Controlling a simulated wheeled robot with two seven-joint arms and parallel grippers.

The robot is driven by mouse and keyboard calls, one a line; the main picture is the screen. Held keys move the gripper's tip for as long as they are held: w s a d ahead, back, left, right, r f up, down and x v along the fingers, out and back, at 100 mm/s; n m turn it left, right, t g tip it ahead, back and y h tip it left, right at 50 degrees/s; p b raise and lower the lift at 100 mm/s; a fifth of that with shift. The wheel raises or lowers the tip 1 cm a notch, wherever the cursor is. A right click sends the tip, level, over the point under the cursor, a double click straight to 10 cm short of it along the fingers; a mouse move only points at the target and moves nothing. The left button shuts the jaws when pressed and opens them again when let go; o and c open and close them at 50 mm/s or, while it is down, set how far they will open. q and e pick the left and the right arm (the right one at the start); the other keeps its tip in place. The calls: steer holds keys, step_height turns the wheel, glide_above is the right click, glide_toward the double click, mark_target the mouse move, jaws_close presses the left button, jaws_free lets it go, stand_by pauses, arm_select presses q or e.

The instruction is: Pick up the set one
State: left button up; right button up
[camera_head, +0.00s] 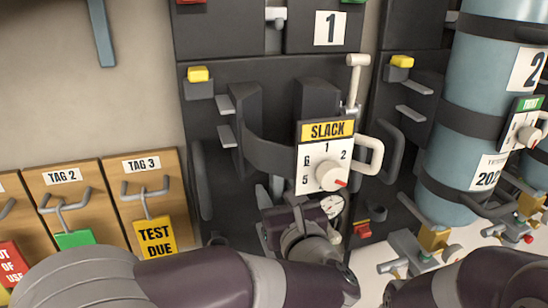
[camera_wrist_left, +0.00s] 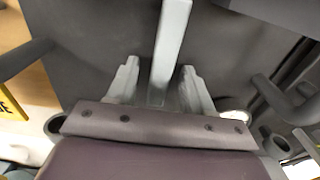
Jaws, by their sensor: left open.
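Bay one has a dark backplate (camera_head: 280,110) under a number 1 label (camera_head: 330,28). A dark strap (camera_head: 275,158) crosses it, with a SLACK dial (camera_head: 325,155). No blue cylinder shows in this bay. A small pressure gauge (camera_head: 332,205) sits below the dial, beside my left wrist. My left gripper (camera_head: 270,190) is low in front of bay one, partly hidden by its own wrist. In the left wrist view its fingers (camera_wrist_left: 160,72) are open, with a pale grey bar (camera_wrist_left: 170,40) between them. Whether they touch the bar cannot be told. My right gripper is not in view.
Bay two, at right, holds a blue cylinder (camera_head: 487,90) strapped upright. Wooden tag boards (camera_head: 120,205) with hooks stand at left; a yellow TEST DUE tag (camera_head: 155,238) hangs there. A handle (camera_head: 370,155) juts right of the dial.

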arm_select(q)
steer(key=shift+s, duration=0.1)
steer(key=shift+c, duration=0.3)
jaws_close()
stand_by(0.9)
steer(key=shift+r, duration=0.2)
